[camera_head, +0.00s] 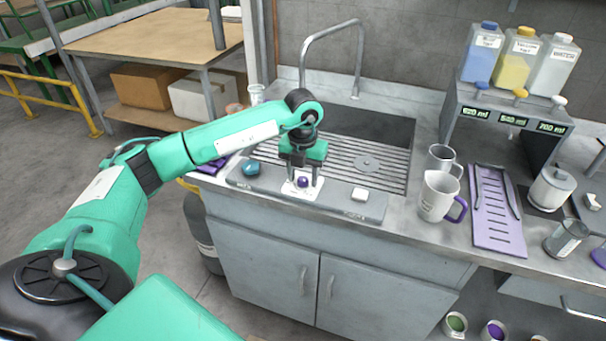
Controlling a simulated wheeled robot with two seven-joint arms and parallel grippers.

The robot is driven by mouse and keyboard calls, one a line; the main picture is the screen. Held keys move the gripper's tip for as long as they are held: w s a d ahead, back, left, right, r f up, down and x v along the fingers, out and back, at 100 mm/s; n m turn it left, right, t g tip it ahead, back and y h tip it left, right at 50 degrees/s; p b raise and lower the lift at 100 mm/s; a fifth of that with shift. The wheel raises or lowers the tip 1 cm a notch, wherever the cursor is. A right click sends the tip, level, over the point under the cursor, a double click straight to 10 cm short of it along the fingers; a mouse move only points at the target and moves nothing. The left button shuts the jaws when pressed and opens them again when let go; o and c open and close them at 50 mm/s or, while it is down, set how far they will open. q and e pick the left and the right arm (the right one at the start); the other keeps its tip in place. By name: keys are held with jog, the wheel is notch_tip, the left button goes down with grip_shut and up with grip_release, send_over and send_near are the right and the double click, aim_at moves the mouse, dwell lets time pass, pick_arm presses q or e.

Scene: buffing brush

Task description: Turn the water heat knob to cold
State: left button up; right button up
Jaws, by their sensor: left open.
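The sink's front control panel (340,203) is a grey strip along the near edge of the counter. A purple knob (303,182) sits on a white plate near the panel's middle. A dark teal knob (251,168) is at its left end, and a white button or knob (360,194) is to the right. I cannot tell from the small labels which one sets the water heat. My left gripper (302,184) points down over the purple knob, open, with its fingers on either side of it. Whether the fingers touch the knob is unclear. My right gripper is not in view.
A steel sink (392,160) with a tall faucet (357,60) lies behind the panel. Mugs (437,196), a purple tray (497,232) and a dispenser stand (450,105) with coloured bottles are on the right. A wooden table (160,38) stands at the back left.

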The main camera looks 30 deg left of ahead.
aim_at(303, 178)
pick_arm(q)
notch_tip(303, 178, up, 14)
jog(key=b, duration=0.1)
jog(key=shift+b, duration=0.35)
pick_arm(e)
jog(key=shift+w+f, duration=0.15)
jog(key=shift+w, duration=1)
pick_arm(q)
jog(key=shift+f, duration=0.1)
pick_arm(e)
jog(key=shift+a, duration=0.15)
